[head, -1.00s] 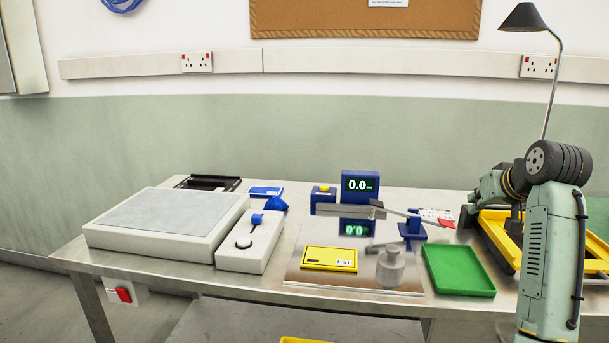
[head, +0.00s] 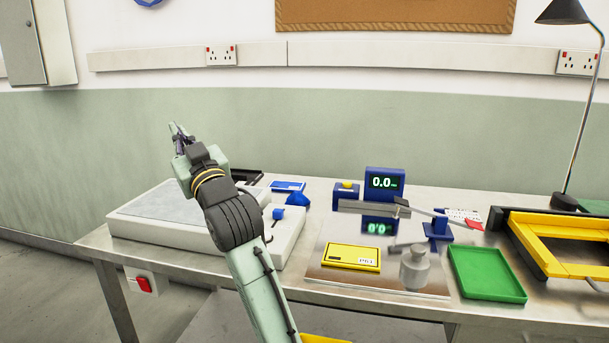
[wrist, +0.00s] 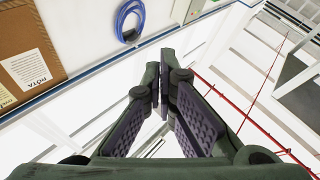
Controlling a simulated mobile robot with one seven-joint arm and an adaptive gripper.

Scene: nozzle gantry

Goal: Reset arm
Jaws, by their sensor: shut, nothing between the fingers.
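My gripper (head: 180,135) is raised at the left in the head view, above the back of the white flat-topped unit (head: 120,225), with its fingers pointing up. In the wrist view my gripper (wrist: 160,88) shows its two dark padded fingers meeting at the tips, with nothing held. My arm comes up from the bottom and hides part of the white unit and what stands behind it.
On the bench (head: 290,268) are a blue display (head: 385,184) reading 0.0, a yellow block (head: 350,256), a metal weight (head: 414,268), a green tray (head: 487,273) and a yellow frame (head: 560,250). A lamp (head: 565,12) stands at the right. The air above the bench's middle is clear.

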